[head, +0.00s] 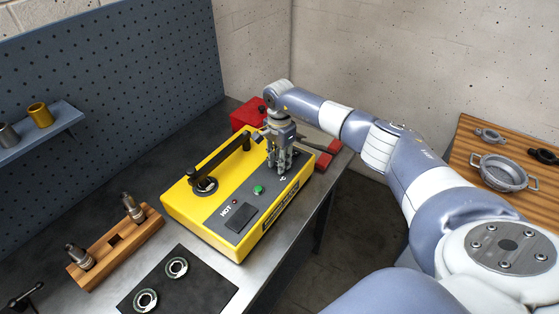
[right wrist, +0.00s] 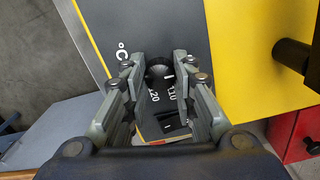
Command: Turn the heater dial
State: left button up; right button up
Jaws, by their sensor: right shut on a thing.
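The yellow heater (head: 185,205) stands on the metal bench, with a grey panel, a green button (head: 258,189) and a small display on top. My right gripper (head: 280,168) reaches down onto the far right end of this panel. In the right wrist view the black dial (right wrist: 158,72) lies between the fingers of my right gripper (right wrist: 160,78), which are shut on it. "°C", "110" and "120" markings show around the dial. In the head view the fingers hide the dial. My left gripper is not in view.
A black bar (head: 222,158) rises over the heater, left of my gripper. A red box (head: 247,113) stands behind. A wooden block (head: 115,247) with fittings and a black mat (head: 200,285) with two rings lie in front.

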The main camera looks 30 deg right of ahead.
jog(key=m+b, duration=0.2)
jog(key=shift+m, duration=0.4)
jog(key=m+b, duration=0.1)
jog(key=m, duration=0.1)
jog(key=shift+m, duration=0.4)
jog(key=m+b, duration=0.1)
jog(key=m, duration=0.1)
jog(key=shift+m, duration=0.3)
jog(key=m+b, duration=0.1)
jog(key=m, duration=0.2)
jog(key=shift+r+m, duration=0.1)
jog(key=shift+m, duration=0.3)
jog(key=m+b, duration=0.1)
jog(key=m, duration=1)
jog(key=shift+w+m, duration=0.1)
jog(key=shift+m, duration=0.2)
jog(key=o, duration=1.1)
